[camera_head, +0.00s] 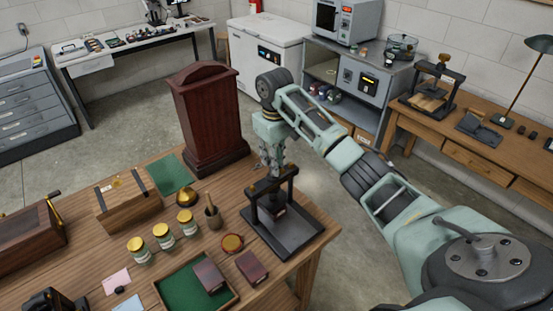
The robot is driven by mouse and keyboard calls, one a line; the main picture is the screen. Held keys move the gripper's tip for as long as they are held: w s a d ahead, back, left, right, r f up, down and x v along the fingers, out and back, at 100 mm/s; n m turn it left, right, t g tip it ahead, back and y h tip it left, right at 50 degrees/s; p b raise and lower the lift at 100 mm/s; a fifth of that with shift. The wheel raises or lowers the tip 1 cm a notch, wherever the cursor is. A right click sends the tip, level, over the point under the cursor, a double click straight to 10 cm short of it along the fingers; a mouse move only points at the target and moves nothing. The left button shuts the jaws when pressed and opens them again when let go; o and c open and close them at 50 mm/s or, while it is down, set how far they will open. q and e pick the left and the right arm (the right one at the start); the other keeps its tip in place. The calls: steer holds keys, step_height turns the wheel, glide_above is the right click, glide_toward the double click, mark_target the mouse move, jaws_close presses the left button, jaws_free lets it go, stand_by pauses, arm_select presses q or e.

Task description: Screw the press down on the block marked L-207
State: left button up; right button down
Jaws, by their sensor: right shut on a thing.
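A black press (284,236) with a flat base and an upright frame stands near the right end of the wooden table. A small dark reddish block (279,210) sits on its base inside the frame, partly hidden; any marking is too small to read. My right gripper (272,168) points down at the top of the press, over its crossbar. It is shut on the press's screw handle, which the fingers mostly hide. I cannot tell how far the screw is from the block. My left gripper is not in view.
A green-lined tray (170,293) holds a dark red block (208,275); another block (251,266) lies beside it. Several gold-lidded jars (163,236) and a mortar (212,218) stand left of the press. A tall wooden cabinet (205,118) rises behind. Another press (434,88) stands on the right bench.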

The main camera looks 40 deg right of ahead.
steer(key=m, duration=0.2)
steer(key=a+m, duration=0.1)
steer(key=m, duration=0.1)
steer(key=shift+w+m, duration=0.1)
steer(key=shift+m, duration=0.2)
steer(key=m, duration=0.4)
steer(key=shift+w+a+r+m, duration=0.1)
steer(key=shift+w+a+m, duration=0.1)
steer(key=shift+w+m, duration=0.1)
steer(key=m, duration=0.5)
steer(key=shift+w+a, duration=0.1)
steer(key=shift+w, duration=0.15)
steer(key=m, duration=0.5)
steer(key=shift+w+r, duration=0.15)
steer(key=shift+w, duration=0.2)
steer(key=m, duration=0.5)
steer(key=shift+w+d, duration=0.25)
steer(key=shift+w, duration=0.1)
steer(key=m, duration=0.5)
steer(key=shift+w+d+m, duration=0.2)
steer(key=shift+d+m, duration=0.15)
steer(key=shift+m, duration=0.05)
steer(key=m, duration=0.3)
steer(key=shift+d+m, duration=0.3)
steer(key=shift+m, duration=0.5)
steer(key=shift+d+m, duration=0.1)
steer(key=shift+m, duration=0.6)
